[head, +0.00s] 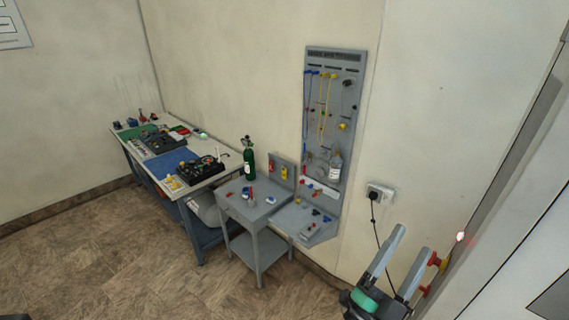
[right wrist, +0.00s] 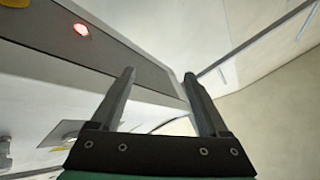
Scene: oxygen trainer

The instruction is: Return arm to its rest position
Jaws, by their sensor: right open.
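My right gripper (head: 408,262) is at the lower right of the head view, its two grey fingers pointing up and spread apart. In the right wrist view the same gripper (right wrist: 160,82) shows a clear gap between its fingers, with nothing held. It is away from the benches, close to the door frame side.
A grey panel with a lit red lamp (head: 460,237) stands close to the right gripper; the lamp also shows in the right wrist view (right wrist: 81,30). A wall socket (head: 380,192) with a hanging cable, a pegboard (head: 333,62), a small grey table (head: 233,207) and a workbench (head: 217,169) are further left. Floor is clear in front.

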